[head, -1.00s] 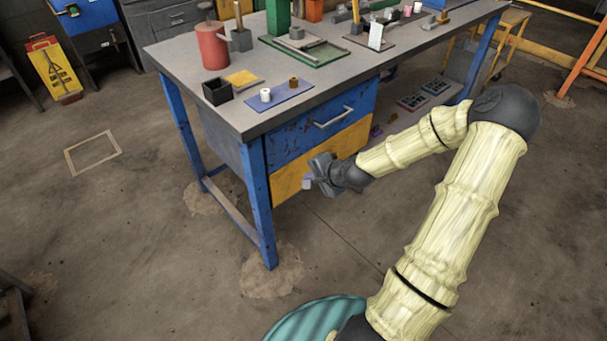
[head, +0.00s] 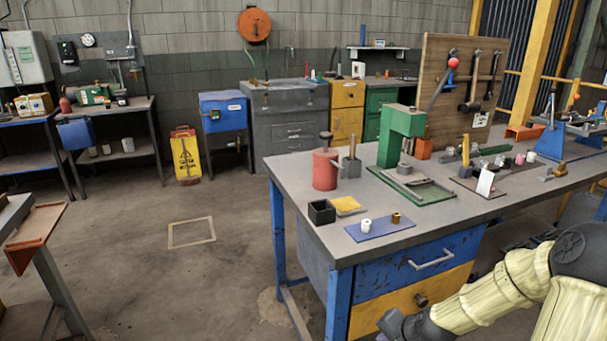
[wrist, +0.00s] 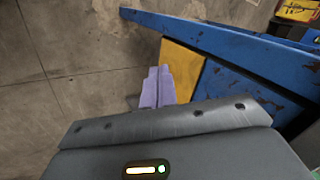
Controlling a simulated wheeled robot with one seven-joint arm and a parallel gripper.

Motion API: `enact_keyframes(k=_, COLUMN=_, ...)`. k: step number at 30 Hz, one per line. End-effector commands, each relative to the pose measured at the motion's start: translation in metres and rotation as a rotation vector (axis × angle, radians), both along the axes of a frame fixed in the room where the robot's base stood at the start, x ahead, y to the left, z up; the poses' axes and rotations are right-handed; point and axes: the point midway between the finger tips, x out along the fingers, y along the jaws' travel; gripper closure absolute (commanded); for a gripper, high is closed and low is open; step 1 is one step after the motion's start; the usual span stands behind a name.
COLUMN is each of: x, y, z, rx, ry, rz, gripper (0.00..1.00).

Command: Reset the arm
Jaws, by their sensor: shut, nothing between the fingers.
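My gripper (head: 383,336) is at the bottom edge of the head view, in front of the workbench's yellow lower drawer (head: 395,307). Its tips are mostly cut off there. In the wrist view its two lavender fingers (wrist: 157,88) lie side by side, closed together with nothing between them. Beyond them are bare floor, the yellow drawer front (wrist: 182,68) and the blue bench frame (wrist: 235,45). My arm is bent and comes in from the lower right of the head view.
The grey workbench top (head: 300,190) carries a red can (head: 325,170), a black box (head: 321,212), a blue mat (head: 385,229) and a green press (head: 400,135). The blue drawer (head: 400,267) above the yellow one has a protruding handle. Open floor (head: 150,280) lies left of the bench.

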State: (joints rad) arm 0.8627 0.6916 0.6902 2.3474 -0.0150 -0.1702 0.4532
Motion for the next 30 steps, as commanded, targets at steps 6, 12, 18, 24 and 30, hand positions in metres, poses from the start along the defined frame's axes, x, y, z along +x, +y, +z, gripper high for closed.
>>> enact_keyframes(k=6, x=-0.037, y=0.022, z=0.018, rx=-0.214, ry=0.087, rz=0.248, gripper=1.0)
enact_keyframes(k=12, x=-0.07, y=0.033, z=0.046, rx=-0.368, ry=0.135, rz=0.43, gripper=1.0)
enact_keyframes(k=18, x=-0.1, y=0.044, z=0.076, rx=-0.47, ry=0.156, rz=0.575, gripper=1.0)
enact_keyframes(k=24, x=-0.122, y=0.051, z=0.096, rx=-0.517, ry=0.158, rz=0.665, gripper=1.0)
enact_keyframes(k=30, x=-0.141, y=0.056, z=0.111, rx=-0.541, ry=0.151, rz=0.733, gripper=1.0)
